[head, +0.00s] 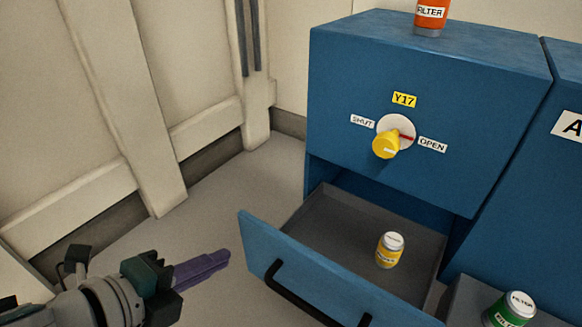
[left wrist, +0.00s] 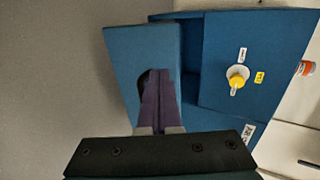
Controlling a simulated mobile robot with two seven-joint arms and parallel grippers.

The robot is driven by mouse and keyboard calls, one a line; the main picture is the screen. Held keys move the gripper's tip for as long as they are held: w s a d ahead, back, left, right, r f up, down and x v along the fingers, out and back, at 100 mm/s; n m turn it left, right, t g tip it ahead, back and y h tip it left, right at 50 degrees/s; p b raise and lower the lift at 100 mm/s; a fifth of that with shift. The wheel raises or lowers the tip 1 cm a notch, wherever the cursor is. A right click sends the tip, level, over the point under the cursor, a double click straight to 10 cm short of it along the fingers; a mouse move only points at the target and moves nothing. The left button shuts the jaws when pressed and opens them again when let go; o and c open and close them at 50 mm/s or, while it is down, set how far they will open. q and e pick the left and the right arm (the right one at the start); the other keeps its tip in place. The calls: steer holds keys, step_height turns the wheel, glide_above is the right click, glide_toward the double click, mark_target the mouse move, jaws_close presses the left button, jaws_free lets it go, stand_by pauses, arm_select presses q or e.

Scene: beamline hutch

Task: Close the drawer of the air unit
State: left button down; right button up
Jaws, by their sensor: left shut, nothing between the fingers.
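The blue air unit (head: 340,80) stands at the right in the head view, and it also shows in the left wrist view (left wrist: 265,60). Its drawer (head: 262,245) is pulled out below, with a black handle (head: 300,305) on the blue front. A yellow filter can (head: 390,250) stands inside the drawer. My left gripper (head: 228,258) is shut and empty, left of the drawer front. In the left wrist view, the purple fingers (left wrist: 158,80) overlap the drawer front (left wrist: 130,50) and partly hide the dark handle. I cannot tell whether they touch. My right gripper is not in view.
An orange filter can (head: 431,15) stands on top of the unit. A green filter can (head: 510,310) stands right of the drawer. The floor at left is clear.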

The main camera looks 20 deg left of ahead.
mark_target(261, 233)
arm_select(q)
steer(key=x, duration=0.1)
steer(key=b+x, duration=0.1)
steer(key=x, duration=0.1)
steer(key=r+b+x, duration=0.1)
steer(key=x, duration=0.1)
steer(key=shift+w+d, duration=0.1)
steer(key=shift+w, duration=0.2)
steer(key=shift+w+d+b, duration=0.25)
steer(key=shift+w+b, duration=0.1)
steer(key=shift+w, duration=0.45)
steer(key=shift+r, duration=0.1)
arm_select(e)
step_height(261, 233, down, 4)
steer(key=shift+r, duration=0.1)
arm_select(q)
steer(key=shift+s+d, duration=0.1)
